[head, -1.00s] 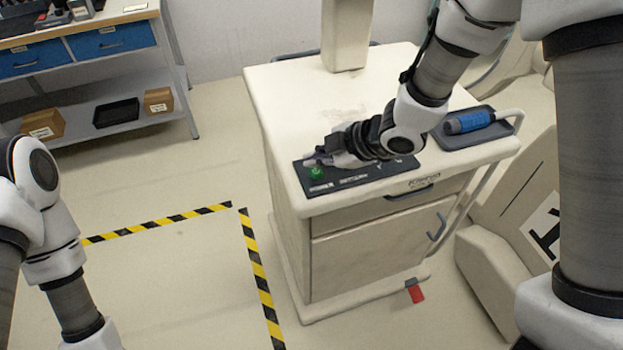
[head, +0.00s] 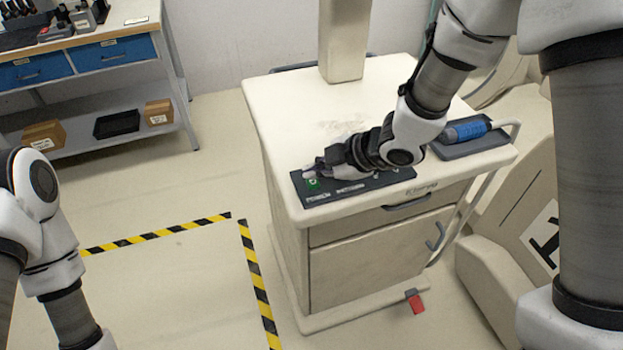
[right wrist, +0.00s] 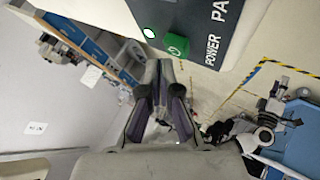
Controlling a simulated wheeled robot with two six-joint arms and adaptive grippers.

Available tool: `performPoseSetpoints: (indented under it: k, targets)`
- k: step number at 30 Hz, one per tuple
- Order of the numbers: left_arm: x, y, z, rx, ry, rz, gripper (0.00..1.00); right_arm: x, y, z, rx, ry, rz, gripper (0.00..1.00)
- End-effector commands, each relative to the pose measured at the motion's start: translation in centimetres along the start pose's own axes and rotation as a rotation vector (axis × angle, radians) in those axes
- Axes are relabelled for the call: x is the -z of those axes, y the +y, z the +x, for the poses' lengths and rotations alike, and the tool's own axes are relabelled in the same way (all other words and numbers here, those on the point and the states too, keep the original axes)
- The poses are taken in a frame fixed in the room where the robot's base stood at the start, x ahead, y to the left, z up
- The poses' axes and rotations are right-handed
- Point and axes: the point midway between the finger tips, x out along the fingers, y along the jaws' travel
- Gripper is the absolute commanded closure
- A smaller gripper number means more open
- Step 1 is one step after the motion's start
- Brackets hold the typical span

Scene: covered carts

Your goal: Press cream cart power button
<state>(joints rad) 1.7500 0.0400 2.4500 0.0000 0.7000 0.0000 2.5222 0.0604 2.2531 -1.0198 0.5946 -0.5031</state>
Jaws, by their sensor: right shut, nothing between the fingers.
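The cream cart (head: 285,100) has a dark control panel (head: 375,184) on its front top edge. The green power button (head: 313,184) is at the panel's left end, above white lettering. In the right wrist view the green button (right wrist: 177,46) stands beside the word POWER, with a small bright light (right wrist: 149,33) near it. My right gripper (head: 309,168) is shut and empty, its tips right by the button. It also shows in the right wrist view (right wrist: 167,80); I cannot tell whether it touches the button. My left gripper is out of view; only its arm shows.
A blue-handled probe (head: 466,130) lies in a grey tray (head: 487,144) on the cart's right side. A post (head: 344,45) rises from the cart top. A workbench (head: 120,22) stands back left. Yellow-black tape (head: 257,275) marks open floor.

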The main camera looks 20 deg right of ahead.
Motion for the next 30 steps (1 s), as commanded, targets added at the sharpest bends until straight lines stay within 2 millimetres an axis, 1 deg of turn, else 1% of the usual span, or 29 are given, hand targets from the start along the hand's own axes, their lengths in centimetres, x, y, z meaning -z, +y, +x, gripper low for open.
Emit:
performPoseSetpoints:
  k: [10,16,30]
  targets:
    - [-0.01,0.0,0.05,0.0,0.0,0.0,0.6,-0.03,-0.03,0.05,0.0,0.0,0.0,1.0]
    - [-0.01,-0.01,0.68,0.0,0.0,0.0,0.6,-0.44,-0.48,0.67,0.0,0.0,-0.001,1.0]
    - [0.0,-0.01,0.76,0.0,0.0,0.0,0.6,-0.52,-0.55,0.78,0.0,0.0,0.0,1.0]
